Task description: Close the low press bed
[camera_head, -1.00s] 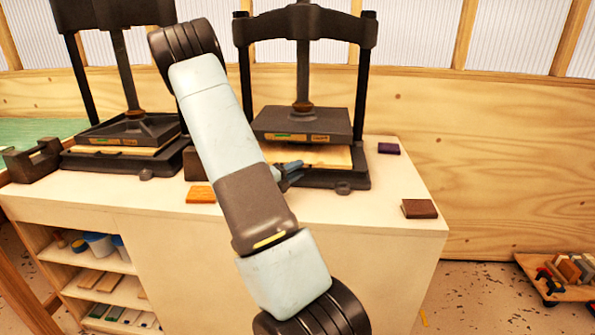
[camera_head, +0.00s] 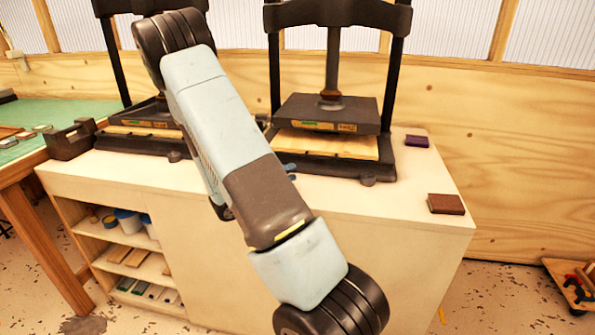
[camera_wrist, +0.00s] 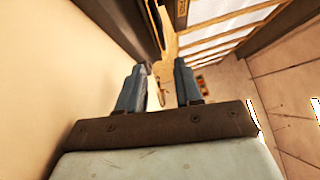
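Two dark screw presses stand on a pale cabinet. The right press (camera_head: 335,112) has its plate raised a little above a light wooden board (camera_head: 330,144) on its bed. The left press (camera_head: 150,110) has its plate close down over a similar board, partly behind my arm. I cannot tell from the labels which bed is the low one. My gripper (camera_wrist: 161,82) shows two blue-grey fingers apart with nothing clearly between them. In the head view my arm hides most of it; small blue parts show by the right press's left front corner.
A brown block (camera_head: 446,204) and a purple block (camera_head: 417,141) lie on the right of the cabinet top (camera_head: 400,195). A dark metal piece (camera_head: 70,140) sits left. Open shelves are below. A small cart (camera_head: 572,283) stands on the floor at right.

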